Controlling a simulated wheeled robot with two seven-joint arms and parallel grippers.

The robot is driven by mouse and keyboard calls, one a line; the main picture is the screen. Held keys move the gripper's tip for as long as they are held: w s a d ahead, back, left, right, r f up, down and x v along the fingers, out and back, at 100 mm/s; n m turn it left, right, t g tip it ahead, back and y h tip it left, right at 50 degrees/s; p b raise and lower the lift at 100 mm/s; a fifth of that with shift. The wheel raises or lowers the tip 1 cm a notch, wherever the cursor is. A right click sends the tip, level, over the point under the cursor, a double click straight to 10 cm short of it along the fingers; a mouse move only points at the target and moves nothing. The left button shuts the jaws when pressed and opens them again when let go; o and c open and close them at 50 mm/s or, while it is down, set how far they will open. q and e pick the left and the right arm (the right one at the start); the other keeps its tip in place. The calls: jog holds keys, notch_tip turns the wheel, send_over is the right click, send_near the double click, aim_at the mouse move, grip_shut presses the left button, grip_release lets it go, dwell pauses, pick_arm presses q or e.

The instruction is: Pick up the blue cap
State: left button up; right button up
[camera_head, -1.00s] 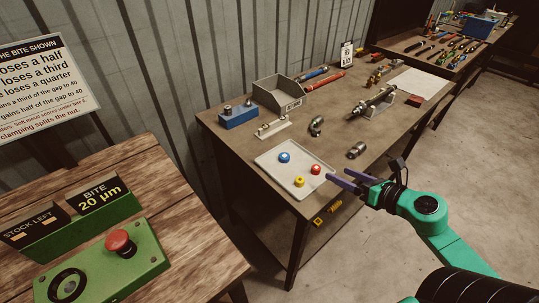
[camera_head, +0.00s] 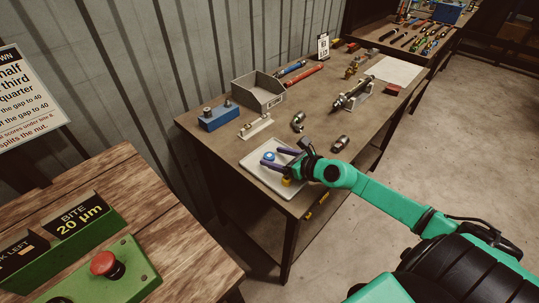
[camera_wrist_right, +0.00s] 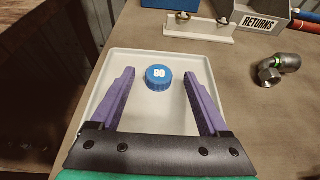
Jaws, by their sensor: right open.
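The blue cap (camera_head: 268,156), marked "80" on top in the right wrist view (camera_wrist_right: 158,77), sits on a white tray (camera_head: 257,178). My right gripper (camera_head: 273,158) is over the tray with its purple fingers spread. In the wrist view the cap shows between the two fingertips (camera_wrist_right: 159,74), with a gap on each side. The fingers do not touch it. How high the fingers are above the tray is hard to tell. My left gripper is not in view.
A yellow cap (camera_head: 287,182) shows partly under my right gripper; the red cap is hidden. Behind the tray stand a white rack (camera_head: 256,127), a blue block (camera_head: 218,117) and a grey returns bin (camera_head: 258,92). Metal fittings (camera_head: 298,121) lie to the right.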

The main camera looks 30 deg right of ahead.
jog(key=shift+w+a+f, duration=0.25)
jog(key=shift+w+f, duration=0.05)
jog(key=shift+w, duration=0.3)
grip_shut()
notch_tip(320, 180, up, 11)
jog(key=p, duration=0.6)
notch_tip(320, 180, up, 9)
jog(key=b, duration=0.1)
send_over(273, 158)
